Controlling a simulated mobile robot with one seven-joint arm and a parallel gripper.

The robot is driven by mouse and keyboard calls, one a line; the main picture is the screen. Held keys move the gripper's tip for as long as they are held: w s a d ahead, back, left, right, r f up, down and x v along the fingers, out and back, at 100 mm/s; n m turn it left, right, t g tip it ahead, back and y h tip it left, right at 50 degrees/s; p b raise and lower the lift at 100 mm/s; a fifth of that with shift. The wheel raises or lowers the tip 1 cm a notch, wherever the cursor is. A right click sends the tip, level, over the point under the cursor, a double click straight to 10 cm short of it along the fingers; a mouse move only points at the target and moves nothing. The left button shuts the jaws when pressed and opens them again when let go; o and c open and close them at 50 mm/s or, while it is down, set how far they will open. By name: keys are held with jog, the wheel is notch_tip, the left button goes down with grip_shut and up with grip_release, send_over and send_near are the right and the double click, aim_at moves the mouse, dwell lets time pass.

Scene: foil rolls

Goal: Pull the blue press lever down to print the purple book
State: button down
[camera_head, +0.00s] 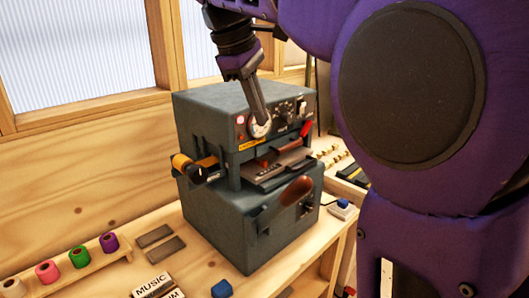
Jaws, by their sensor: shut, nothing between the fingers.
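The dark blue-grey press (213,130) stands on the wooden bench. A lever with a brown, rounded handle (297,191) sticks out from its lower front; no lever with a blue handle shows. A small red-tipped handle (305,129) is at the upper right of the press front. A dark plate (280,165) lies in the press opening; I cannot make out a purple book. My gripper (262,120) is shut and empty, pointing down in front of the round gauge, above the opening and the brown handle. It seems clear of both.
A rack holds several foil rolls, including a purple roll (109,242). Lettered blocks (153,286), grey bars (156,236) and a blue block (222,288) lie on the bench. A yellow-ended spool (181,162) juts from the press's left side. My arm hides the right.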

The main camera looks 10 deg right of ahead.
jog(key=shift+s+a+f+g, duration=0.15)
jog(key=shift+s+a+g, duration=0.1)
jog(key=shift+s+g, duration=0.2)
jog(key=shift+f, duration=0.1)
jog(key=b, duration=0.2)
send_near(294, 182)
notch_tip(294, 182, down, 4)
jog(key=w+a, duration=0.1)
jog(key=w, duration=0.1)
jog(key=d, duration=0.1)
jog(key=s+d+f, duration=0.1)
jog(key=shift+s+d+f+b, duration=0.15)
jog(key=shift+d+f+b, duration=0.15)
jog(key=shift+b, duration=0.1)
jog(key=shift+d+f, duration=0.1)
